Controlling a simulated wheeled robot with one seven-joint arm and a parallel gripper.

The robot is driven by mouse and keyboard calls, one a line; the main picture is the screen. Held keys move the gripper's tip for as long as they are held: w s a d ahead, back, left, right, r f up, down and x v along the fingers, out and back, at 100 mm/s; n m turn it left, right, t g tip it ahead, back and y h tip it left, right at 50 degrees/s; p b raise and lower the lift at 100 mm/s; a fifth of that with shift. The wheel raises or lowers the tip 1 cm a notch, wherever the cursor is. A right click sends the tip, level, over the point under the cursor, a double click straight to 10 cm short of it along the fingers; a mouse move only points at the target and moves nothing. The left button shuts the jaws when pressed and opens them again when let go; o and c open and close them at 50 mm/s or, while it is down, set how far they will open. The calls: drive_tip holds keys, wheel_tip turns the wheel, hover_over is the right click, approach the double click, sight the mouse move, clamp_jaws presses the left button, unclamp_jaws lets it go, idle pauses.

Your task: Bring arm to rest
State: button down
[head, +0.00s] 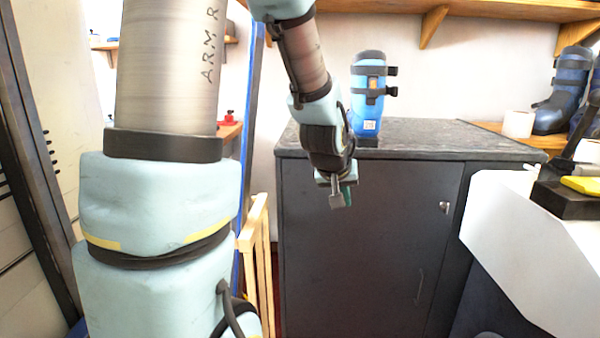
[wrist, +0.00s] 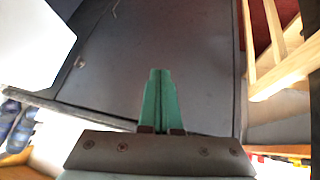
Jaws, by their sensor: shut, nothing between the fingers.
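My arm hangs down in the head view, with my gripper (head: 341,200) at its lower end, in front of the dark cabinet (head: 360,240). The gripper points downward and is apart from the cabinet's top. In the wrist view the green fingers of my gripper (wrist: 160,85) are together, with nothing between them. The grey cabinet face (wrist: 110,70) shows behind them.
A blue boot (head: 369,105) stands on the cabinet top. A white-covered surface (head: 520,250) with a yellow item (head: 582,185) is at right. A wooden frame (head: 258,260) stands left of the cabinet. More boots (head: 565,90) and a white roll (head: 517,124) are at the back right.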

drive_tip(key=s+a+f+n+g+y, duration=0.1)
drive_tip(key=s+a+f+g+y, duration=0.1)
drive_tip(key=s+a, duration=0.5)
drive_tip(key=s+a+f+g+y, duration=0.1)
drive_tip(key=s+a+f+g, duration=0.25)
drive_tip(key=a, duration=0.65)
wheel_tip(320, 180, up, 16)
drive_tip(key=s+p, duration=0.1)
drive_tip(key=p, duration=1.5)
drive_tip(key=shift+s+r, duration=0.15)
drive_tip(key=shift+r, duration=0.1)
drive_tip(key=shift+t, duration=0.25)
